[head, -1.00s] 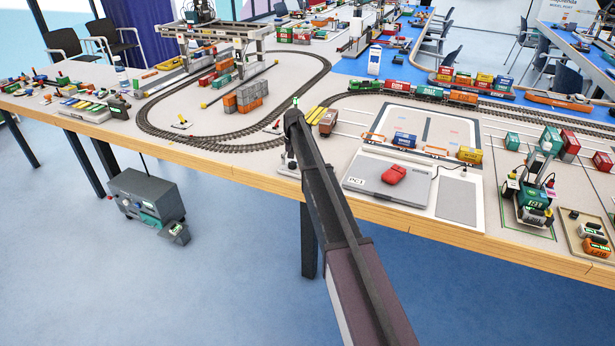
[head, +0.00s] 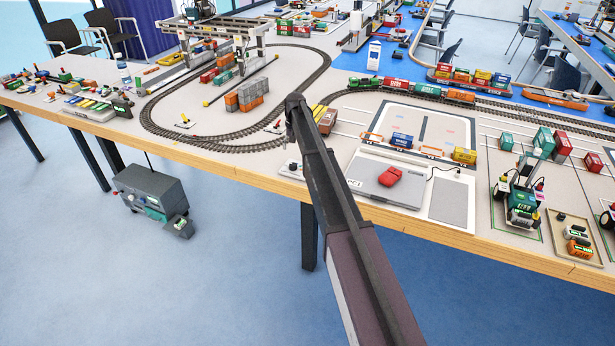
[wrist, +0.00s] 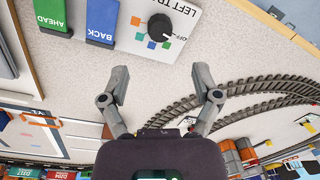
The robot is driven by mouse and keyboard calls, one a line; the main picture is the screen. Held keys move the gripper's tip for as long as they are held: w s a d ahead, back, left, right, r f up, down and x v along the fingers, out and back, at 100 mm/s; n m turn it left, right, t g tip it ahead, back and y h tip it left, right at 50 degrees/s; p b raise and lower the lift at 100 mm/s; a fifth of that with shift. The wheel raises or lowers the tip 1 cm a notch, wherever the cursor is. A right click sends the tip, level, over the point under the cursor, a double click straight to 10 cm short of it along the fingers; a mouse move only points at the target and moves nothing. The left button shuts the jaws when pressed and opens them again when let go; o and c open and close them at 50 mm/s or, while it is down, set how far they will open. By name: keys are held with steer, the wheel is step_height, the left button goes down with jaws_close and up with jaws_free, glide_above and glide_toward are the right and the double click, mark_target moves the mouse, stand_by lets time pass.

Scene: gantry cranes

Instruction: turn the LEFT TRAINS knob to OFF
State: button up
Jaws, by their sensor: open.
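In the wrist view, the dark round knob (wrist: 159,27) sits on a white panel (wrist: 184,14) marked LEFT TRAINS. OFF is printed just beside it, and orange, blue and green squares lie around its other side. I cannot clearly tell which mark the knob points to. My gripper (wrist: 160,72) is open and empty, its two grey fingers spread apart. The knob lies beyond the fingertips in the picture, roughly in line with the gap, and nothing touches it. In the head view my arm hides the gripper.
Beside the knob are a green AHEAD piece (wrist: 50,12) and a blue BACK piece (wrist: 102,18). Curved track (wrist: 250,95) lies to the right in the wrist view.

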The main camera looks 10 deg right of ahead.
step_height(320, 180, up, 6)
steer(key=p, duration=0.5)
steer(key=s+f+n, duration=0.1)
steer(key=s, duration=2.6)
steer(key=shift+a+b, duration=0.2)
steer(key=shift+b, duration=0.15)
steer(key=s+n, duration=0.1)
steer(key=s, duration=1.7)
steer(key=shift+s+a+h, duration=0.15)
steer(key=shift+h, duration=0.15)
